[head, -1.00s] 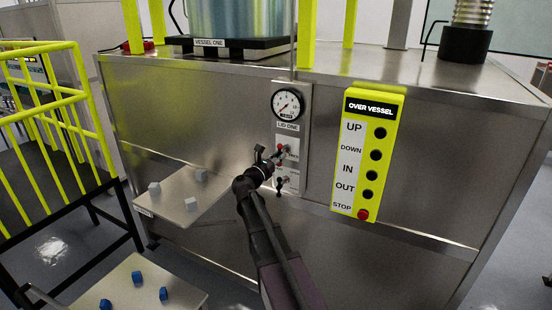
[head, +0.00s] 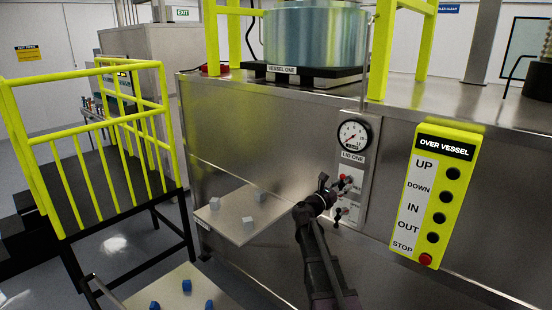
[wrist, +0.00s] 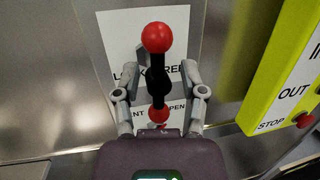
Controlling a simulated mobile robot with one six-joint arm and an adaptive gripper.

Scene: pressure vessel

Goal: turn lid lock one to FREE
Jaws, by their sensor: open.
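The lid one panel (head: 352,170) is on the steel front below a round gauge. Its lid lock lever (head: 345,180) shows as a small red-tipped handle in the head view. In the wrist view the lever (wrist: 157,37) has a red ball on top of a black stem, pointing up between the partly covered words LOCK and FREE. A second red ball (wrist: 158,113) shows lower, near the VENT and OPEN lettering. My gripper (wrist: 158,82) is open, with one finger on each side of the black stem and gaps visible. In the head view my gripper (head: 327,190) is close to the panel.
A yellow OVER VESSEL button box (head: 436,195) is right of the panel. A lower black handle (head: 340,213) is under the lock lever. A shelf with grey cubes (head: 232,229) juts out at left. Yellow railings (head: 85,130) stand further left.

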